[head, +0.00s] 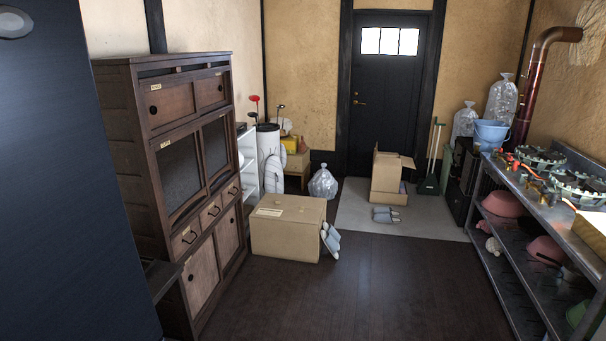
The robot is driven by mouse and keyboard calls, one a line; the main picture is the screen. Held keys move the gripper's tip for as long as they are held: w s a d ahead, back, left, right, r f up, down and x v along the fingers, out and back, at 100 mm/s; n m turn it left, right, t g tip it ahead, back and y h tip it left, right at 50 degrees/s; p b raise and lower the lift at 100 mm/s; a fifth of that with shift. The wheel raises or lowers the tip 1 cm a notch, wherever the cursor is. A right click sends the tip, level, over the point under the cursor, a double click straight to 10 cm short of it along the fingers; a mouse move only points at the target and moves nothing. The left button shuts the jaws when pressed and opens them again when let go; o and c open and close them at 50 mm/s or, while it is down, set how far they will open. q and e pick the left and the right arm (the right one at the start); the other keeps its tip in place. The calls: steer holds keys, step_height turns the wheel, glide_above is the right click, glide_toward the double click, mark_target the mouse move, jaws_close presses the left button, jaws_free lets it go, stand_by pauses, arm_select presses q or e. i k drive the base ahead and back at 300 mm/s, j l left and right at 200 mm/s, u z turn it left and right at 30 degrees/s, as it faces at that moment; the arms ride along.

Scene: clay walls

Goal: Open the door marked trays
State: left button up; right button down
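A tall dark wooden cabinet (118,130) stands on the left against the wall. Below is a pair of dark-paned doors, the left one (181,172) and the right one (216,145). Under several small drawers are a lower left door (201,276) and a lower right door (228,236). Small pale labels show on some fronts, but their words are too small to read. All these doors look shut. Neither of my grippers is in view.
A dark blue panel (75,190) fills the near left and hides part of the cabinet. A metal shelf bench (560,215) runs along the right. The dark floor (350,295) between is clear.

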mark_target(202, 275)
steer(key=i+l, duration=0.1)
steer(key=i, duration=1.9)
steer(key=j+u, duration=0.05)
steer(key=j, duration=0.05)
